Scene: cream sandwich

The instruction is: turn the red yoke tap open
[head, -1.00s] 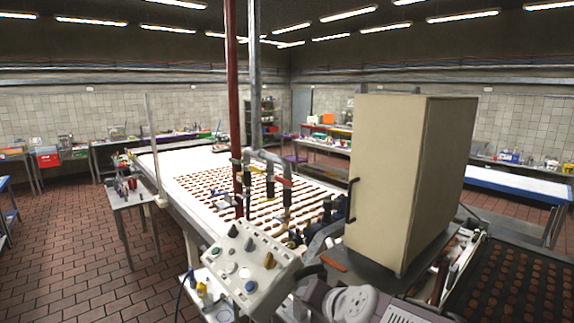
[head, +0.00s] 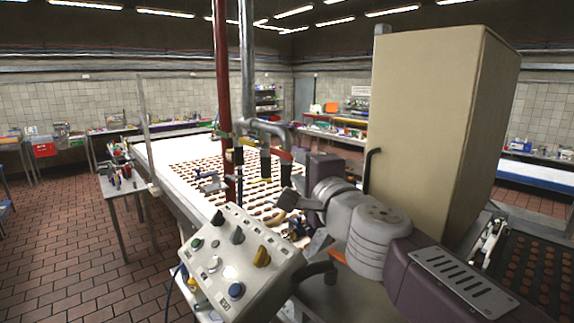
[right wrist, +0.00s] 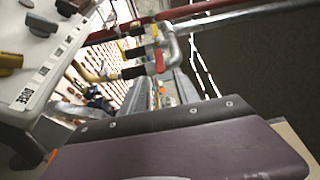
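The red tap handle (head: 283,155) sits on the grey bent pipe (head: 266,128) beyond my right arm in the head view. In the right wrist view the red handle (right wrist: 159,61) is near the top middle, beside the pipe bend and a dark-sleeved branch. My right gripper (head: 290,203) is in front of and below the tap in the head view, apart from it. Its fingers are too small and overlapped to show whether they are open. The right wrist view does not show the fingertips clearly. My left gripper is not in view.
A tilted control box (head: 232,262) with coloured knobs stands at front left of my arm. A tall beige cabinet (head: 435,130) stands close on the right. A red vertical pipe (head: 222,90) rises left of the tap. Behind lies a conveyor (head: 170,155) with rows of biscuits.

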